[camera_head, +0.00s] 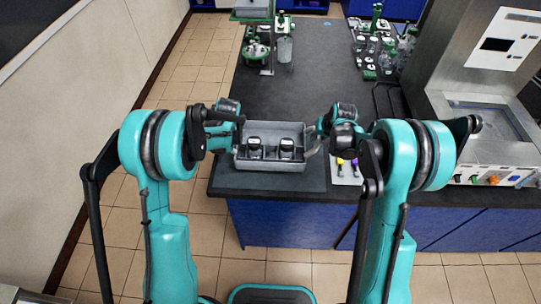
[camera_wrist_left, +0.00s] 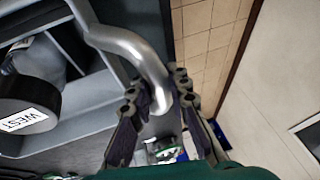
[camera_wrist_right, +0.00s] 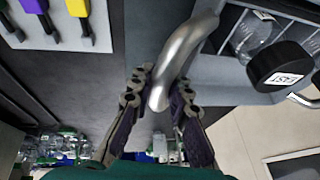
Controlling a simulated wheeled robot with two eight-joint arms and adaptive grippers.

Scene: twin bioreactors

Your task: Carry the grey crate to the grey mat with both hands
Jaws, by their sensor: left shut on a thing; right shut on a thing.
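The grey crate (camera_head: 268,165) is level at the near end of the dark counter and holds two black-capped bottles. In the left wrist view one bottle (camera_wrist_left: 28,105) is labelled WEST; in the right wrist view the other (camera_wrist_right: 280,68) is labelled EAST. My left gripper (camera_wrist_left: 157,95) is shut on the crate's silver handle (camera_wrist_left: 130,45) at one end. My right gripper (camera_wrist_right: 160,95) is shut on the other silver handle (camera_wrist_right: 185,48). A dark grey flat patch (camera_head: 270,184) shows under the crate's front; I cannot tell whether it is the mat or whether the crate touches it.
A pale board with coloured-handled tools (camera_head: 346,170) lies just right of the crate. Green-and-glass apparatus stands at the counter's back left (camera_head: 258,50) and back right (camera_head: 378,50). A steel machine (camera_head: 480,125) is at right. The counter's middle (camera_head: 310,80) is clear.

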